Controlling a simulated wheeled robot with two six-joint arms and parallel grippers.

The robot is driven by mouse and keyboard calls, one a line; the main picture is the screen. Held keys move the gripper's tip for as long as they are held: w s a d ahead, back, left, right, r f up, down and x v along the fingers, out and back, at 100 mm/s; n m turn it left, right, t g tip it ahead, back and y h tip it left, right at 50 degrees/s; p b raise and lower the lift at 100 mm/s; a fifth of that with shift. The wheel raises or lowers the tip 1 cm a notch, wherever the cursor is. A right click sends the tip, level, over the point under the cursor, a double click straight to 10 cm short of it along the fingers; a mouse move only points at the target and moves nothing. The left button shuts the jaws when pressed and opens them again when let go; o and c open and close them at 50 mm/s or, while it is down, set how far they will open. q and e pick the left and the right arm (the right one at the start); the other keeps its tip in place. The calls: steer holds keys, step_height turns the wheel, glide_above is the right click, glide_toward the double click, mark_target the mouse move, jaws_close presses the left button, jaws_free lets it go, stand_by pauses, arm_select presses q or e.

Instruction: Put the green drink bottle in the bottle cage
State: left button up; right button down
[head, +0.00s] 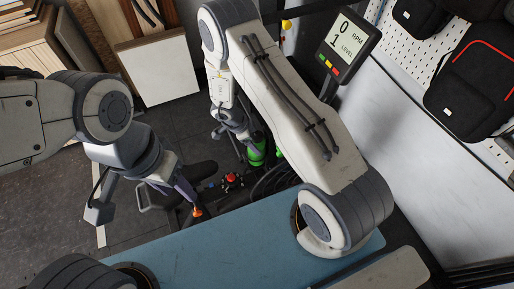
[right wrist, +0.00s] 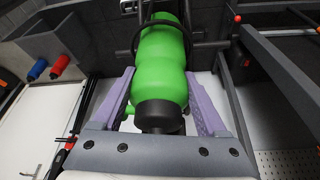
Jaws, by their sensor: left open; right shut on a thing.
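The green drink bottle (right wrist: 160,70), with a black cap (right wrist: 160,115), lies between the purple fingers of my right gripper (right wrist: 165,103) in the right wrist view. The gripper is shut on it near the cap end. A thin black loop (right wrist: 137,38), apparently part of the bottle cage, curves around the bottle's far end; I cannot tell how deep the bottle sits in it. In the head view the bottle (head: 257,152) is small and partly hidden by my right arm. My left gripper (head: 143,199) is open and empty, apart from the bottle.
A blue bench top (head: 225,240) lies in front. A dark frame with a red knob (head: 231,178) is below the bottle. Black bags (head: 470,95) hang on a pegboard at right. A white panel (head: 158,70) leans at back.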

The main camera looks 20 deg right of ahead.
step_height(320, 180, down, 2)
steer(key=shift+f+b, duration=0.2)
steer(key=shift+b, duration=0.55)
arm_select(q)
steer(key=shift+d+f, duration=0.25)
steer(key=shift+f, duration=0.85)
arm_select(e)
steer(key=shift+r, duration=0.2)
steer(key=shift+f, duration=0.15)
jaws_free()
arm_select(q)
steer(key=shift+f+b, duration=0.4)
steer(key=shift+f, duration=0.15)
arm_select(e)
steer(key=v, duration=1.2)
steer(key=shift+w, duration=0.1)
